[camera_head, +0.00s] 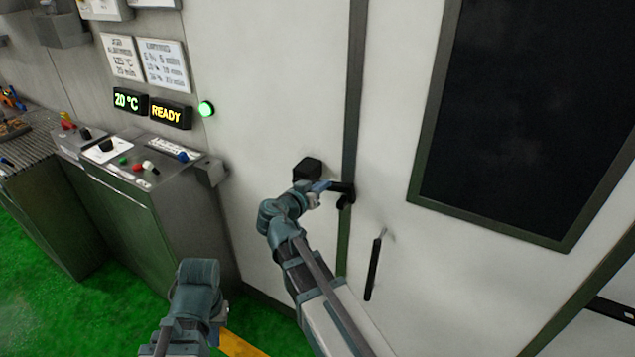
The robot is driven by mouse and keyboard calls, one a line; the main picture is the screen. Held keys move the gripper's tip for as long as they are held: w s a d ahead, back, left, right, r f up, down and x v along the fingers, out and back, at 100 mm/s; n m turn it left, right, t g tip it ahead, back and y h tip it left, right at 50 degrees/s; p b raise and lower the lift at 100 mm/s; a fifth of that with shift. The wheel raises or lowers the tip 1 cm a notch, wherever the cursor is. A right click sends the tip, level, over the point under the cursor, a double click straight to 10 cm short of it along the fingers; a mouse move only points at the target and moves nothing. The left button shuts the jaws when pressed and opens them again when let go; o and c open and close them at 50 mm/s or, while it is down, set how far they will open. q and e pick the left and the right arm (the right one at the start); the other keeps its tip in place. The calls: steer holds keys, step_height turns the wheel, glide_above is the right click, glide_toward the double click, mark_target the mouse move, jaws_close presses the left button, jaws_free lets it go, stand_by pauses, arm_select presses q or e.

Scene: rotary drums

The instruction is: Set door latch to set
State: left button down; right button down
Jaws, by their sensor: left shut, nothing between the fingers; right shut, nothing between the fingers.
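The door latch (343,188) is a dark lever at the seam between the pale wall panel and the door (395,150). A black block (307,168) sits just left of it. My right gripper (326,187) is at the latch's left end, shut with nothing held. It partly hides the latch, and I cannot tell whether it touches it. My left gripper (219,318) is low at the left, well away from the latch, shut and empty. Its fingers are hard to make out behind the arm. Any latch position marking is not readable.
A black pull handle (374,268) hangs on the door, below and right of the latch. A dark window (530,110) fills the door's right. A control console (140,165) stands at left, under a lit READY display (170,113) and green lamp (206,109). Green floor (60,300) is open at lower left.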

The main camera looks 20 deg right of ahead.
steer(key=shift+s+d+f+b, duration=0.15)
steer(key=shift+s+f+b, duration=0.05)
steer(key=shift+f+b, duration=0.4)
steer(key=shift+s+d+f+b, duration=0.2)
steer(key=shift+f+b, duration=0.2)
steer(key=shift+f, duration=0.4)
steer(key=s+a+r+p, duration=0.6)
steer(key=a, duration=0.1)
steer(key=shift+a+r, duration=0.3)
steer(key=shift+a, duration=0.1)
